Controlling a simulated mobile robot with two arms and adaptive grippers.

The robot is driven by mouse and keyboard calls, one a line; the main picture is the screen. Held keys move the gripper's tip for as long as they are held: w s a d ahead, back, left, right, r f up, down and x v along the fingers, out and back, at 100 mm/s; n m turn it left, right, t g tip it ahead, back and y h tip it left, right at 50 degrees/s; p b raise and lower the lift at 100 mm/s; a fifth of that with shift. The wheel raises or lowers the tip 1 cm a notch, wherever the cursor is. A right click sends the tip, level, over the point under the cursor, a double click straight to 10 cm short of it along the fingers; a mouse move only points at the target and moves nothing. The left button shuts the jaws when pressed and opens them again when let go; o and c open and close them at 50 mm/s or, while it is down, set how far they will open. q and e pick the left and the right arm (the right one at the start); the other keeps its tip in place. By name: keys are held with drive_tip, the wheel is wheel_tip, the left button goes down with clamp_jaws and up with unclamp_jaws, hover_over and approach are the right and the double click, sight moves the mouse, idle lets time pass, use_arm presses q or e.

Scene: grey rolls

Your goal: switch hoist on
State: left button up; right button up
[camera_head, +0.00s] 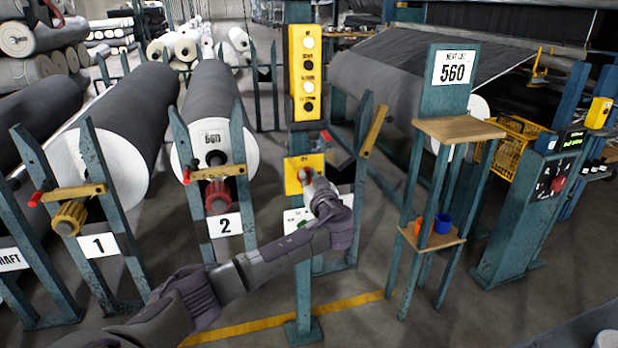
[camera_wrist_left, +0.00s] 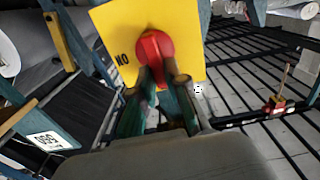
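A yellow switch plate (camera_head: 291,184) with a red rotary knob (camera_head: 305,177) is mounted on a teal post, below a tall yellow panel (camera_head: 308,72) with white and dark round lamps. My left gripper (camera_head: 312,184) reaches the knob from the front and partly hides it. In the left wrist view the red knob (camera_wrist_left: 153,50) stands out from the yellow plate (camera_wrist_left: 112,35), with "NO" lettering at its left. The fingertips (camera_wrist_left: 164,80) lie either side of the knob's lower part; whether they grip it is unclear. My right gripper is not in view.
Grey rolls on teal stands marked 1 (camera_head: 98,244) and 2 (camera_head: 225,225) stand at left. A teal stand with wooden shelves (camera_head: 459,129) holds orange and blue cups (camera_head: 443,223). A control post with a red button (camera_head: 558,185) stands at right. Some floor is open in front.

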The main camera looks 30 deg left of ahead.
use_arm(q)
drive_tip(key=shift+f, duration=0.1)
clamp_jaws()
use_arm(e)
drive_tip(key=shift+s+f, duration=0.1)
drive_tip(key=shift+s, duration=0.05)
use_arm(q)
drive_tip(key=m, duration=0.1)
drive_tip(key=m+b, duration=0.1)
drive_tip(key=shift+w+d+m, duration=0.15)
drive_tip(key=shift+d+m, duration=0.05)
drive_tip(key=shift+m, duration=0.2)
drive_tip(key=shift+w+d+f+m+p, duration=0.25)
drive_tip(key=shift+m+p, duration=0.9)
drive_tip(key=shift+m, duration=1.45)
drive_tip(key=shift+w+d+f+m+p, duration=0.15)
drive_tip(key=shift+f+m+p, duration=0.25)
drive_tip(key=shift+m+p, duration=1.5)
drive_tip(key=shift+w+d+f+m+p, duration=0.1)
drive_tip(key=shift+w+f+m+p, duration=0.2)
drive_tip(key=shift+m, duration=3)
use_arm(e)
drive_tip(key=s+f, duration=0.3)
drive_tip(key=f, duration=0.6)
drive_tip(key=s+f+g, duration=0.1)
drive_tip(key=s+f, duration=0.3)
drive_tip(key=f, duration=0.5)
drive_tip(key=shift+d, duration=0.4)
use_arm(q)
drive_tip(key=shift+s, duration=0.1)
